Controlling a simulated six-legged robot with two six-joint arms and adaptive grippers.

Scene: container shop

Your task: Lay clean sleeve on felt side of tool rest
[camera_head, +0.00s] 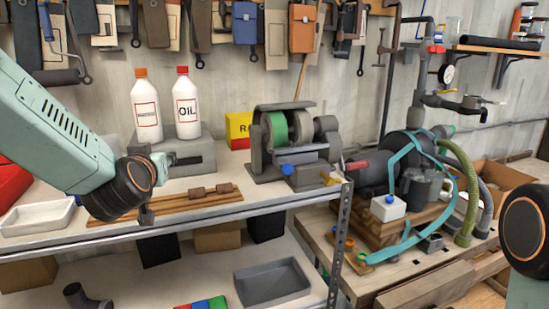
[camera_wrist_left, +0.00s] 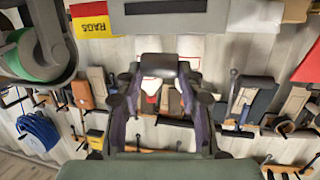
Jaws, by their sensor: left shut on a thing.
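My left gripper (camera_head: 176,161) is over the bench, in front of the grey block under the bottles. In the left wrist view its two dark fingers (camera_wrist_left: 163,80) are shut on a small dark, rounded piece (camera_wrist_left: 165,64) between their tips. I take this piece for the sleeve; its far side is hidden and I cannot tell whether it is clean. A flat wooden board (camera_head: 170,211) with several brown pieces (camera_head: 210,192) lies on the bench below the gripper. I cannot tell for sure which part is the tool rest or its felt side. My right gripper is out of view.
Two white bottles (camera_head: 187,103) stand on a grey block (camera_head: 190,148). A grinder (camera_head: 262,160) with a green wheel and a yellow-red rags box (camera_head: 238,128) stand to the right. A white tray (camera_head: 38,218) is at the left. A pump (camera_head: 390,160) with hoses fills the right bench.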

